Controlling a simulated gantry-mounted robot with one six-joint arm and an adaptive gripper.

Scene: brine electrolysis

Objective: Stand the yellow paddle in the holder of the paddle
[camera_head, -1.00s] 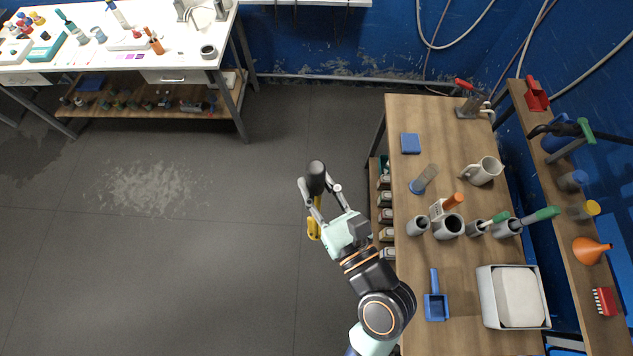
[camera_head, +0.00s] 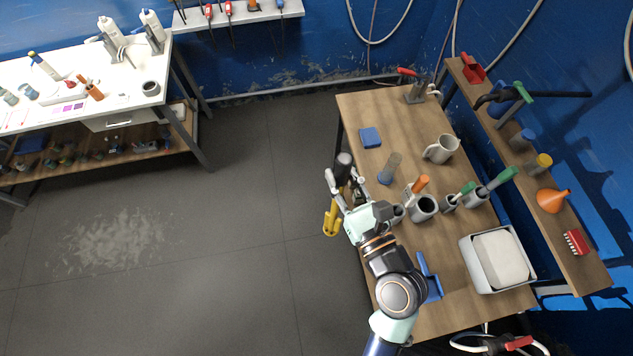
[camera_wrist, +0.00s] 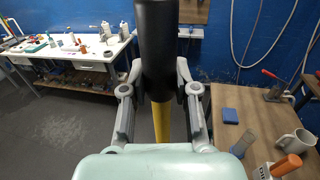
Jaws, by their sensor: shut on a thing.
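The yellow paddle (camera_head: 331,219) has a yellow lower part and a thick black handle. My gripper (camera_head: 345,186) is shut on it, and the paddle hangs with its handle up and its yellow end down, slightly tilted. It is at the left edge of the wooden bench. In the wrist view, the paddle (camera_wrist: 161,118) stands between the fingers of my gripper (camera_wrist: 159,90). Grey cups stand on the bench right of my gripper: a wide one (camera_head: 424,208) and a smaller one (camera_head: 398,213) partly hidden by my arm. I cannot tell which is the paddle's holder.
Two grey cups with green-handled tools (camera_head: 477,196), an orange-handled item (camera_head: 420,184), a clear cylinder (camera_head: 390,168) and a white jug (camera_head: 442,148) stand on the bench. A blue scoop (camera_head: 431,280) and grey tray (camera_head: 474,262) lie nearer. The floor to the left is free.

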